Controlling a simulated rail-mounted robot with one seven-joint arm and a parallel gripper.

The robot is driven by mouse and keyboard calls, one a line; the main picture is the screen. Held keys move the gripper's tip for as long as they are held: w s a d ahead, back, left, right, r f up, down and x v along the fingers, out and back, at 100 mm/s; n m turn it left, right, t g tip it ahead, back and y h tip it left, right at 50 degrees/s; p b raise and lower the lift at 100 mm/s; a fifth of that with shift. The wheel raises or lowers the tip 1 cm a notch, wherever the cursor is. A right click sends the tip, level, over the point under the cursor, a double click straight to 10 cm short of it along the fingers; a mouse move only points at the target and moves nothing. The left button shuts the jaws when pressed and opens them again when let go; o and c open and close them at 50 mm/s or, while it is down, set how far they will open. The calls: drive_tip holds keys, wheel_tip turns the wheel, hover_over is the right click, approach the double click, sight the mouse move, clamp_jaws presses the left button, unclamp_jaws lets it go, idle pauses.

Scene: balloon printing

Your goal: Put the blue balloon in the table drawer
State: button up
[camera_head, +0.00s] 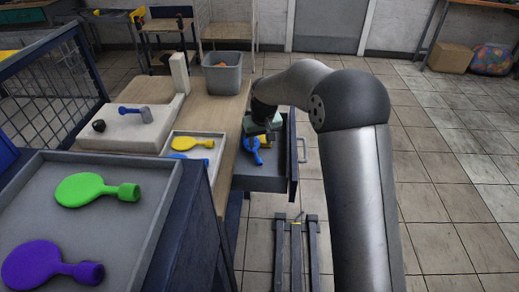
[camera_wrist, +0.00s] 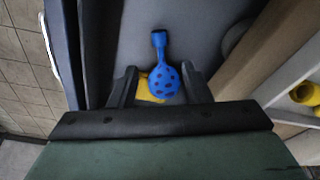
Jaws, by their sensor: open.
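A blue balloon with dark dots (camera_wrist: 164,82) lies in the open table drawer (camera_head: 262,184), its neck pointing away from my gripper in the wrist view. It also shows in the head view (camera_head: 253,151). A yellow balloon (camera_wrist: 148,92) is partly hidden beneath or beside it. My gripper (camera_wrist: 159,73) is open over the drawer, with a finger on each side of the blue balloon; I cannot tell whether they touch it. In the head view my arm partly covers the drawer.
A white tray (camera_head: 168,149) on the table holds a yellow balloon (camera_head: 192,143) and a blue item. A grey tray at front left holds a green balloon (camera_head: 84,190) and a purple balloon (camera_head: 45,266). A grey bin (camera_head: 222,74) stands farther back.

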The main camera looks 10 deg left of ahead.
drive_tip(key=a+v, duration=0.1)
drive_tip(key=v, duration=0.5)
drive_tip(key=s+d+r+m+h, duration=0.15)
drive_tip(key=s+d+r, duration=0.25)
drive_tip(key=s+d, duration=0.9)
drive_tip(key=s+d+f+m+g, duration=0.1)
drive_tip(key=s+d, duration=0.3)
drive_tip(key=s, duration=0.7)
drive_tip(key=s+d+f+m+g, duration=0.1)
drive_tip(key=s+d, duration=0.3)
drive_tip(key=s, duration=0.7)
drive_tip(key=shift+d+f+m, duration=0.2)
drive_tip(key=shift+f+m, duration=0.35)
drive_tip(key=shift+f, duration=0.2)
drive_tip(key=shift+s+y, duration=0.15)
drive_tip(key=shift+y, duration=0.2)
